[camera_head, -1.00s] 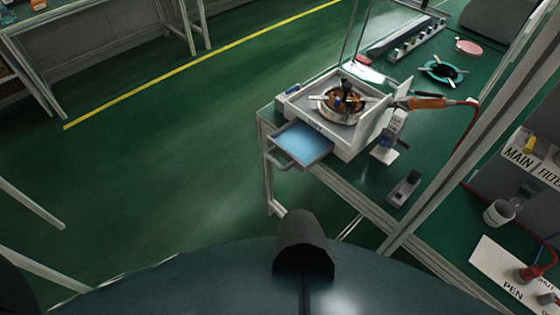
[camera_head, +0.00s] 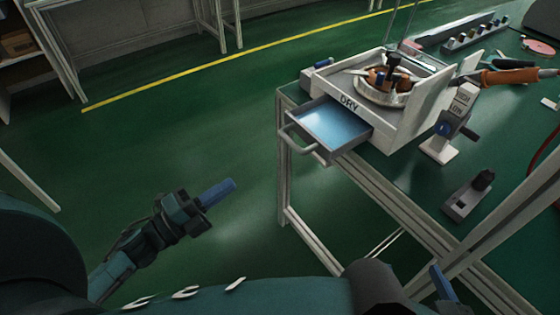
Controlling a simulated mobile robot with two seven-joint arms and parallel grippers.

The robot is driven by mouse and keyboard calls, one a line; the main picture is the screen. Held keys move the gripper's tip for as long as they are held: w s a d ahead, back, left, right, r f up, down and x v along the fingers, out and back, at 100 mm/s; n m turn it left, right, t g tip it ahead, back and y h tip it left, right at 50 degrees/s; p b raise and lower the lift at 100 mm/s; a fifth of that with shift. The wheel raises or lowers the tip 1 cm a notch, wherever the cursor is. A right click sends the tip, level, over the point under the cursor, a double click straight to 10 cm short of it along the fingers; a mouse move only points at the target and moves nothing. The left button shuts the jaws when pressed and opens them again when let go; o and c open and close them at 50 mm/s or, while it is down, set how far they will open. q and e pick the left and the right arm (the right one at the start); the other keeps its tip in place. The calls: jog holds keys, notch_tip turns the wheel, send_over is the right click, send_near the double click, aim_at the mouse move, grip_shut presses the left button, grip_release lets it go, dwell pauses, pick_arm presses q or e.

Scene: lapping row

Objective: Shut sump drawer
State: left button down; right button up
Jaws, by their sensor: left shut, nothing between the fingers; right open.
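The sump drawer (camera_head: 333,129) sticks out from the front left of the white lapping machine (camera_head: 385,128), marked DRY. It is a shallow grey tray with a shiny blue inside and a bar handle (camera_head: 292,143) on its outer end. My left gripper (camera_head: 228,187) is shut and empty, with blue fingers. It is over the floor, to the left of and below the handle in the picture, clearly apart from it. A blue finger of my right gripper (camera_head: 442,283) shows at the lower right, below the table edge in the picture; the rest of that gripper is hidden.
The green table (camera_head: 402,185) has a pale metal frame and legs. A switch stand marked HIGH and LOW (camera_head: 452,127) stands right of the machine, with a small grey device (camera_head: 468,195) in front. A slanted frame post crosses the lower right. The green floor left of the drawer is clear.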

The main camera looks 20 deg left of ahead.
pick_arm(q)
send_near(323, 131)
notch_tip(323, 131, up, 3)
jog(key=s+a, duration=0.2)
jog(key=s, duration=0.1)
jog(key=shift+w+f+p, duration=0.2)
jog(key=shift+w+p, duration=0.05)
jog(key=shift+p, duration=0.05)
pick_arm(e)
jog(key=shift+a, duration=0.1)
jog(key=shift+f, duration=0.1)
